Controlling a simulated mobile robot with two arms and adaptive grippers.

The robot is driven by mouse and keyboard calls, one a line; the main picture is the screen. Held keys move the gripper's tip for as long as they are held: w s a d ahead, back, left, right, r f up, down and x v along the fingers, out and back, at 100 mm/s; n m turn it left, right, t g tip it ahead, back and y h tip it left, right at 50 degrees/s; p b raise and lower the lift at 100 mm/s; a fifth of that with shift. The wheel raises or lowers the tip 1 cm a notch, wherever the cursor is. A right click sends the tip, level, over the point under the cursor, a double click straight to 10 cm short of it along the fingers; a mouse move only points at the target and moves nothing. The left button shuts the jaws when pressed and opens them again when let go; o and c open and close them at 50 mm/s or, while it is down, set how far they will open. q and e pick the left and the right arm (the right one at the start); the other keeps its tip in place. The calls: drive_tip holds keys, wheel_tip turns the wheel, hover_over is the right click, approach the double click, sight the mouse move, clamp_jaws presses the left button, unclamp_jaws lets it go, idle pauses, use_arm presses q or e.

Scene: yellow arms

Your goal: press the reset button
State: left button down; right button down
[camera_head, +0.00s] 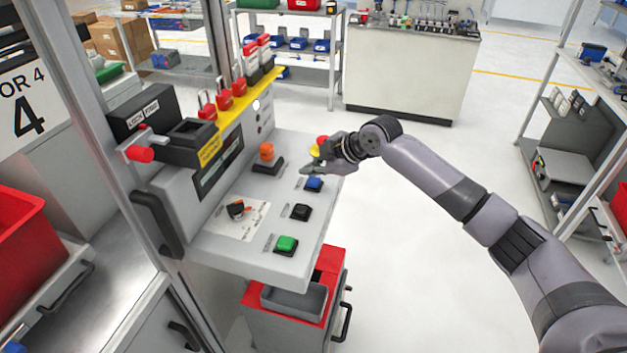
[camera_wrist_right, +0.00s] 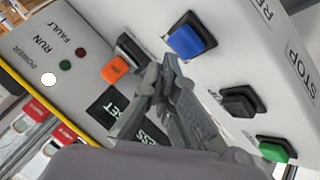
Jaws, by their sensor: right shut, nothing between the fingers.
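The blue button (camera_head: 313,183) sits on the sloped grey control panel (camera_head: 285,205). It also shows in the right wrist view (camera_wrist_right: 190,38), with a partly visible label starting "RE" on the panel beyond it. My right gripper (camera_head: 312,169) is shut and empty, just above and beside the blue button in the head view. In the right wrist view the closed fingertips (camera_wrist_right: 168,66) point toward the blue button and appear a little short of it. Whether they touch it cannot be told. My left gripper is not in view.
A black button (camera_head: 301,212) and a green button (camera_head: 286,244) lie nearer on the panel. An orange switch (camera_head: 266,153) and a rotary knob (camera_head: 237,210) are to the left. A red emergency button (camera_head: 321,141) is close behind my right gripper. Open floor lies right.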

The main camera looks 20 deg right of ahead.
sight(312, 182)
drive_tip(key=shift+f, duration=0.1)
idle(0.7)
drive_tip(key=shift+f, duration=0.35)
drive_tip(key=shift+f, duration=0.5)
idle(0.9)
drive_tip(key=shift+r, duration=0.15)
drive_tip(key=shift+r+p, duration=0.65)
drive_tip(key=shift+r, duration=0.1)
drive_tip(key=shift+r, duration=0.1)
wheel_tip(312, 182, up, 5)
drive_tip(key=p, duration=0.4)
